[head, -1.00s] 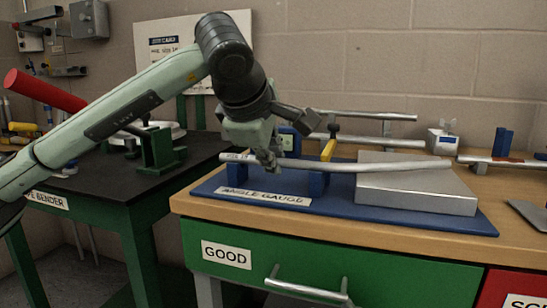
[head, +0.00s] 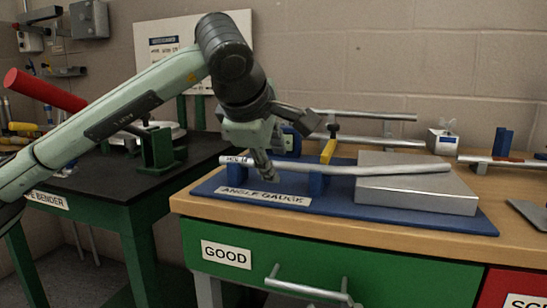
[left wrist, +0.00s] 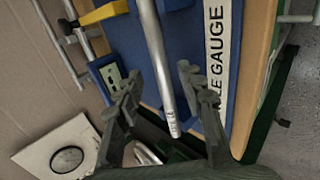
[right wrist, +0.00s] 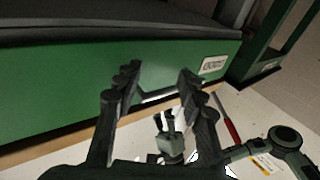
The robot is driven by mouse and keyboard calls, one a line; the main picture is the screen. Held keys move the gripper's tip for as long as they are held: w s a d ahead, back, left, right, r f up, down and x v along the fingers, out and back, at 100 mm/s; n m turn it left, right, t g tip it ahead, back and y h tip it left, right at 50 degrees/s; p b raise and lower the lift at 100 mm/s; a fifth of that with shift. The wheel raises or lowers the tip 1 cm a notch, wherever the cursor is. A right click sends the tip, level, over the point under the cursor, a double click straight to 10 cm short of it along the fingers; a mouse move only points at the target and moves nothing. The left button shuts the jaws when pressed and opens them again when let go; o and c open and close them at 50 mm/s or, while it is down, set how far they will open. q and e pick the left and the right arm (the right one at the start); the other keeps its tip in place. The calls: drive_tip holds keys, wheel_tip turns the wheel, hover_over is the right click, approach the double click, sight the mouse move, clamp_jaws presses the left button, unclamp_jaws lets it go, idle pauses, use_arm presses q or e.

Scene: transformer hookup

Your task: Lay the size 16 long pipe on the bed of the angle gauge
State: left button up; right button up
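The long silver pipe (head: 345,168) lies across the blue supports of the angle gauge (head: 430,219), its right part over the sloped silver block (head: 420,190). It looks in contact with both, slightly bent. A small printed label, too small to read, marks its left end. My left gripper (head: 277,160) is at the pipe's left part. In the left wrist view, its open fingers (left wrist: 160,76) stand on either side of the pipe (left wrist: 153,45), with gaps. My right gripper (right wrist: 160,74) is open and empty; it is outside the head view.
Other pipes (head: 365,116) lie on a rack behind the gauge. A yellow-handled clamp (head: 328,150) stands behind the pipe. The green pipe bender (head: 160,148) with a red handle (head: 45,90) is at left. A green drawer marked GOOD (head: 226,254) is below the bench top.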

use_arm(q)
drive_tip(key=v, duration=1.2)
drive_tip(key=shift+a, duration=0.1)
